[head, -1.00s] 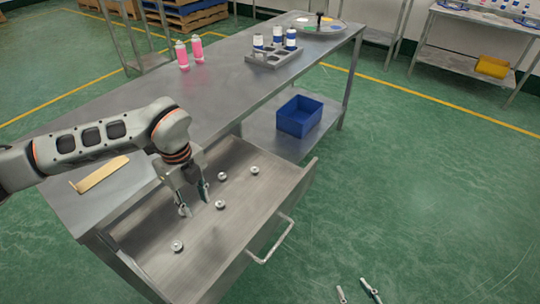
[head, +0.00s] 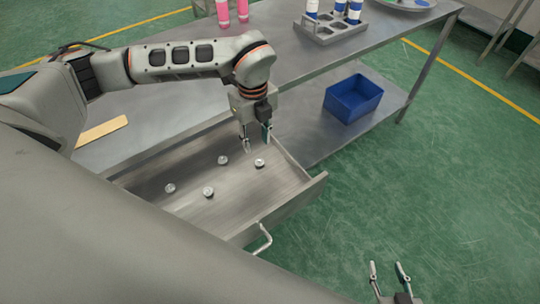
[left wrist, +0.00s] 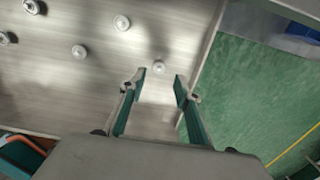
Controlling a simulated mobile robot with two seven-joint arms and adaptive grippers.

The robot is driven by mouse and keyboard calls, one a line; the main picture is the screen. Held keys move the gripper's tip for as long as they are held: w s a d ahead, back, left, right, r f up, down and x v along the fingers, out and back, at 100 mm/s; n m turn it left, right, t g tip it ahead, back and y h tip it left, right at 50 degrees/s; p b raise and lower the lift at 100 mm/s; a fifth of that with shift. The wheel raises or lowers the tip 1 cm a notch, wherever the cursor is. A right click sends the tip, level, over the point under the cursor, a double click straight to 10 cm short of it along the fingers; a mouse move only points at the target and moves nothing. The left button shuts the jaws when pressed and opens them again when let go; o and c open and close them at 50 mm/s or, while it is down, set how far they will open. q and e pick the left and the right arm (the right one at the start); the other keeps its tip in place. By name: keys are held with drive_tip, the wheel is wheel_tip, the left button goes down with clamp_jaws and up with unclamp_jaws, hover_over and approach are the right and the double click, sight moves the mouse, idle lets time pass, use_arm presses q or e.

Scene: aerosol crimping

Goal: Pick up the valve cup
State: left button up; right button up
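Several small round silvery valve cups lie apart on the floor of the open drawer (head: 235,213), including one at the right (head: 259,163), one behind (head: 222,160), one nearer the front (head: 208,192) and one at the left (head: 170,188). My left gripper (head: 256,143) points down above the drawer's right part, close to the right cup. In the left wrist view its fingers (left wrist: 159,85) are open and empty, with a valve cup (left wrist: 159,67) lying just beyond the gap between the fingertips. My right gripper (head: 390,272) is open and empty over the green floor.
The drawer's front wall and handle (head: 262,242) stick out from the metal table. A blue bin (head: 353,98) stands on the lower shelf. A grey rack (head: 330,30) with cans and pink bottles (head: 232,10) stand at the back. A tan strip (head: 102,131) lies on the tabletop.

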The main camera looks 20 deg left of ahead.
sight(259, 159)
use_arm(q)
wheel_tip(259, 159, down, 2)
drive_tip(key=shift+s+f, duration=0.15)
drive_tip(key=shift+f, duration=0.1)
drive_tip(key=f, duration=0.5)
drive_tip(key=shift+d, duration=0.2)
drive_tip(key=c, duration=0.6)
